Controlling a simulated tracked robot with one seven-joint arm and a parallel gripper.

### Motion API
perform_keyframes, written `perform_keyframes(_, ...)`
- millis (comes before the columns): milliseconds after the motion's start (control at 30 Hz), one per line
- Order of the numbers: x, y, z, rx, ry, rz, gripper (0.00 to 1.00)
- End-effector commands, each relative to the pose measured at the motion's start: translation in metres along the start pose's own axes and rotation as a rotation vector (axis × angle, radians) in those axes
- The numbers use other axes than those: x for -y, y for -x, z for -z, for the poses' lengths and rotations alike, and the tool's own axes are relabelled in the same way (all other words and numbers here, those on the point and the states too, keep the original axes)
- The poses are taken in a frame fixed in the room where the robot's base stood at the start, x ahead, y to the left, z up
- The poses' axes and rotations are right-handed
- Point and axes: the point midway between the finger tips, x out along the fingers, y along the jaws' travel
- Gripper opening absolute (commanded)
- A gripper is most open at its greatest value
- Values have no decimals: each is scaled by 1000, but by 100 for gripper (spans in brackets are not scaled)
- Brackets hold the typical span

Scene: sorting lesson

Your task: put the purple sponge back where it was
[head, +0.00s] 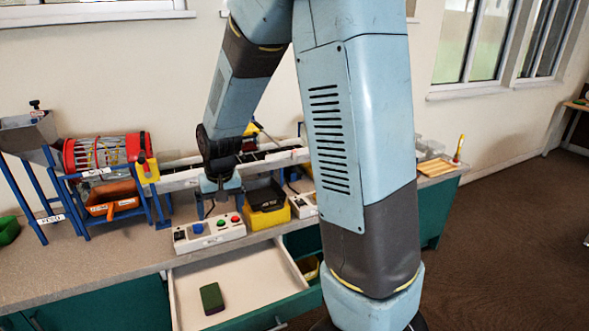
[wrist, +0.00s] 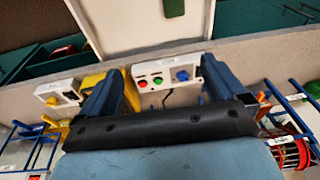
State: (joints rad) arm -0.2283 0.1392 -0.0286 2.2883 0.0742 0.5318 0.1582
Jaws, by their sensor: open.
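A small block with a dark green top (head: 212,298) lies flat in the open white drawer (head: 255,280) under the bench. Its side edge looks dark, and I cannot tell whether it is purple. It also shows at the top edge of the wrist view (wrist: 174,7), cut off by the frame. I see no plainly purple sponge. My gripper (head: 220,184) hangs over the bench, above and behind the drawer. In the wrist view my gripper (wrist: 162,68) has its two fingers wide apart with nothing held between them.
A button box (head: 208,233) stands at the bench's front edge, just behind the drawer. A yellow bin (head: 267,213) is right of it. A blue-framed rack with a red drum (head: 105,152) stands at left. A green bowl (head: 8,230) sits far left. Most of the drawer floor is clear.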

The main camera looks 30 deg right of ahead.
Motion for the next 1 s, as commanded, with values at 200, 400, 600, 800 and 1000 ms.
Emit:
perform_keyframes(200,-24,69,-20,-68,6,7,97)
perform_keyframes(400,-44,121,-47,-124,13,5,97)
perform_keyframes(600,-63,166,-82,-181,21,-6,97)
perform_keyframes(800,-79,202,-121,-237,26,-23,97)
perform_keyframes(1000,-92,227,-161,-287,31,-46,97)
